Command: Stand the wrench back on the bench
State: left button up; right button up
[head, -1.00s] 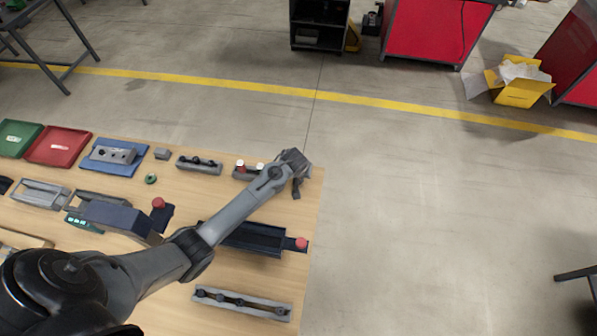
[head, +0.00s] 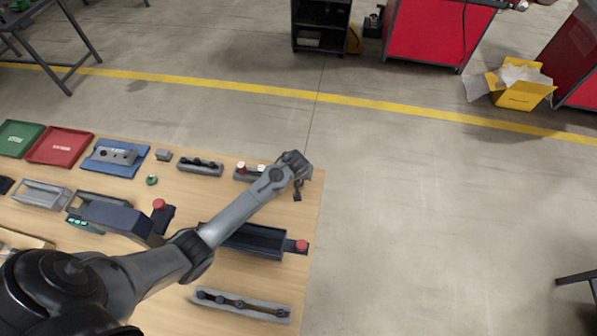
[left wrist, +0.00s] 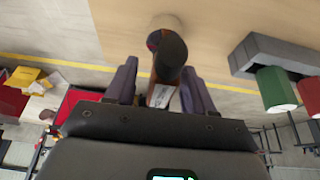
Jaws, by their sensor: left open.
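My left gripper (left wrist: 160,88) is open, with one purple-grey finger on each side of a dark, round-bodied tool (left wrist: 170,55), which I take to be the wrench. The tool has a pale tan round end, a bit of red at its side and a light label lower down between the fingers. I cannot tell whether the fingers touch it or whether its end rests on the bench (left wrist: 215,25). In the head view the left gripper (head: 297,180) is at the bench's far right corner, and the wrench cannot be made out there. My right gripper is not in view.
A grey holder (left wrist: 270,52) with green and red cylinders is close beside the gripper in the wrist view. A dark tray with a red knob (head: 255,240) and a grey rail (head: 242,304) lie nearer. Red (head: 62,147) and green bins stand at left. Open floor lies beyond the bench's right edge.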

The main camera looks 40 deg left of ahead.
pick_arm(q)
jog(key=v, duration=1.1)
jog(key=shift+s+d+r, duration=0.1)
jog(key=shift+r, duration=0.15)
jog(key=s+d+m, duration=0.1)
jog(key=s+d, duration=0.1)
jog(key=s, duration=0.3)
jog(key=s+d+m, duration=0.2)
jog(key=s+d, duration=0.1)
jog(key=s, duration=0.2)
jog(key=s+d+m+h, duration=0.1)
jog(key=s+d, duration=0.1)
jog(key=s, duration=0.3)
jog(key=shift+s+d+f+m, duration=0.1)
jog(key=shift+d+f+m, duration=0.2)
jog(key=shift+m, duration=0.1)
jog(key=s+d+r+m+h, duration=0.1)
jog(key=s+d+r+m, duration=0.2)
jog(key=s, duration=0.7)
jog(key=shift+d+r, duration=0.45)
jog(key=shift+s+p, duration=0.1)
jog(key=shift+p, duration=0.2)
